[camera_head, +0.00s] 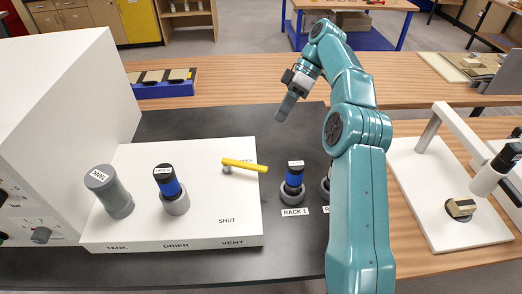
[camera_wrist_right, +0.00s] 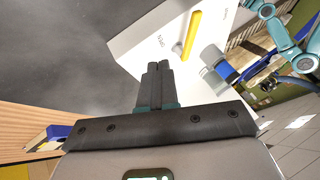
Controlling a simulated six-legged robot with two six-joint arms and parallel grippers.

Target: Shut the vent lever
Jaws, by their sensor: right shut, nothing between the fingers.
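The yellow vent lever (camera_head: 244,165) sits on the white panel box, near its back right. Its bar points right and a little past the box's right edge. A SHUT label (camera_head: 227,220) lies in front of it. My right gripper (camera_head: 285,108) is behind and right of the lever, above the dark mat and apart from the lever. Its fingers (camera_wrist_right: 158,82) are shut together and empty. My left gripper is not in view.
The box (camera_head: 215,200) also bears a grey TANK cylinder (camera_head: 112,193) and a blue DRIER cylinder (camera_head: 169,183). A large white cabinet (camera_head: 60,100) is at left. The mat (camera_head: 215,122) behind the box is clear.

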